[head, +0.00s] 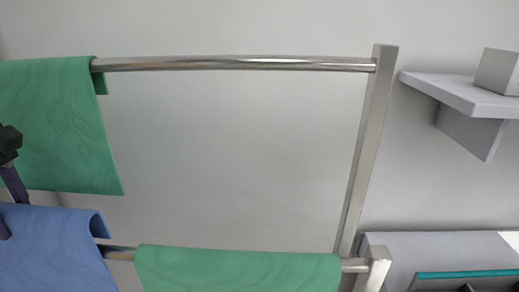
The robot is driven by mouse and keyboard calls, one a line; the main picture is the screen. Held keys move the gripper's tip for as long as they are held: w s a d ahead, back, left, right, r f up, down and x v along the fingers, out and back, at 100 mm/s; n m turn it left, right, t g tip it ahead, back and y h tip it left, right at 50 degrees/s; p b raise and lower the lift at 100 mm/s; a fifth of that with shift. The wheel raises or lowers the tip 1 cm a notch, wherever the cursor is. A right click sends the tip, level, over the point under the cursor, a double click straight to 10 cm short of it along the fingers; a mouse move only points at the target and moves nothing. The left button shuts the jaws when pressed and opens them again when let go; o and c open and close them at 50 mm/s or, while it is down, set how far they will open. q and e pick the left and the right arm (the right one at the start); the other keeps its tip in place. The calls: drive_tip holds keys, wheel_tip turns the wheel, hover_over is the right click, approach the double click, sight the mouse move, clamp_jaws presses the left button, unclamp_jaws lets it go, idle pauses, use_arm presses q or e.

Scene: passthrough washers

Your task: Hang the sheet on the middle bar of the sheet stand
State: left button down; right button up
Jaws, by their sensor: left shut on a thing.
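The blue sheet (55,250) is at the lower left, folded over at its top with a short back flap at its right edge. It covers the left part of a lower bar (118,253) of the sheet stand (367,150). Its fold is slightly above that bar's line; I cannot tell whether it rests on it. My left gripper (10,210) is at the left edge, its purple fingers astride the top of the blue sheet and shut on it. Part of the gripper is out of view. My right gripper is not in view.
A green sheet (65,125) hangs on the top bar (235,63) at the left. Another green sheet (235,270) hangs on the lower bar, right of the blue one. A wall shelf (455,95) with a grey box (497,72) is at the right. The top bar's right part is bare.

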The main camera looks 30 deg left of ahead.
use_arm(q)
drive_tip(key=shift+f+b, duration=2.05)
drive_tip(key=shift+f, duration=0.9)
drive_tip(key=shift+c, duration=1.4)
unclamp_jaws()
